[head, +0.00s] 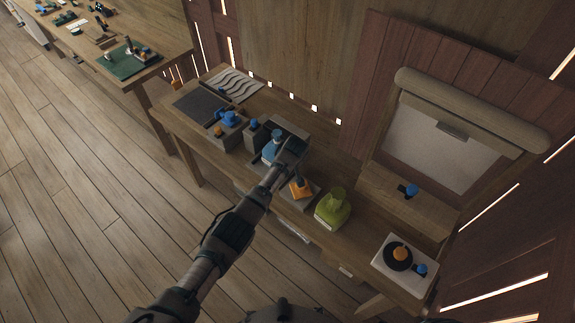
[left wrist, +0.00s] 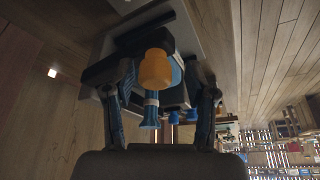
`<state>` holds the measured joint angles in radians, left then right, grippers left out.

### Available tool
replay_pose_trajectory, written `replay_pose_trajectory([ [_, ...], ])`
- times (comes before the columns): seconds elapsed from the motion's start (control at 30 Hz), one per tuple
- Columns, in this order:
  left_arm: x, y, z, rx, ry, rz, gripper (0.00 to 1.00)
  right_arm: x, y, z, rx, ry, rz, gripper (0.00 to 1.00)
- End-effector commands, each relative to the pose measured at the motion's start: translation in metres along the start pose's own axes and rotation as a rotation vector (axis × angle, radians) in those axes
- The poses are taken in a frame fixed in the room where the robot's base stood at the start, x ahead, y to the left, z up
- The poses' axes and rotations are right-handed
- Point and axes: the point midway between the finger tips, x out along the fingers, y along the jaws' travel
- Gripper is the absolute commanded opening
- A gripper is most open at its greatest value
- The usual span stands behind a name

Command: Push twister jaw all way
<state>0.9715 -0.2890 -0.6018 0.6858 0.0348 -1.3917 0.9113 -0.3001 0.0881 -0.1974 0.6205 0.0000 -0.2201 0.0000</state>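A grey bench device (head: 290,130) with a blue part (head: 270,147) stands on the wooden workbench; I cannot tell for sure which part is the twister jaw. My left gripper (head: 291,150) reaches over this device from the front and hides part of it. In the left wrist view my left gripper (left wrist: 160,92) has its two fingers apart. An orange knob (left wrist: 155,69) and a blue handle (left wrist: 150,112) show between them, with a grey block (left wrist: 187,35) behind. Contact with the fingers is unclear. My right gripper is not in view.
On the workbench (head: 375,217) are a blue-and-orange device (head: 228,120) to the left, an orange part (head: 301,187) close to my arm, a green container (head: 333,207), and a white plate with a black dial (head: 397,256) to the right. A roller-topped panel (head: 470,112) stands behind.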

Motion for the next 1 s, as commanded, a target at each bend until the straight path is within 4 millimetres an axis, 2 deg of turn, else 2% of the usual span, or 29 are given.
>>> replay_pose_trajectory([
  [0.13, -0.001, 0.001, 0.001, 0.001, 0.001, -0.001, 0.56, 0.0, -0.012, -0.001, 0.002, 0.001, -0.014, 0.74],
  [0.27, -0.007, 0.001, 0.001, 0.001, 0.0, -0.001, 0.56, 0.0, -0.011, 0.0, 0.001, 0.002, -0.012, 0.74],
  [0.43, -0.032, 0.001, 0.0, 0.001, 0.001, 0.002, 0.56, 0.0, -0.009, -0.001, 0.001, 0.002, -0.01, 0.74],
  [0.7, -0.092, -0.001, -0.001, -0.001, 0.0, 0.004, 0.56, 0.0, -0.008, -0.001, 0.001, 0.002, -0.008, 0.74],
  [0.83, -0.109, -0.001, -0.002, 0.0, -0.002, 0.002, 0.56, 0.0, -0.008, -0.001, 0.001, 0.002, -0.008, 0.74],
  [1.0, -0.117, -0.001, -0.001, 0.0, -0.002, 0.0, 0.56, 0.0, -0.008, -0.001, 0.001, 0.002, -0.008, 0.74],
])
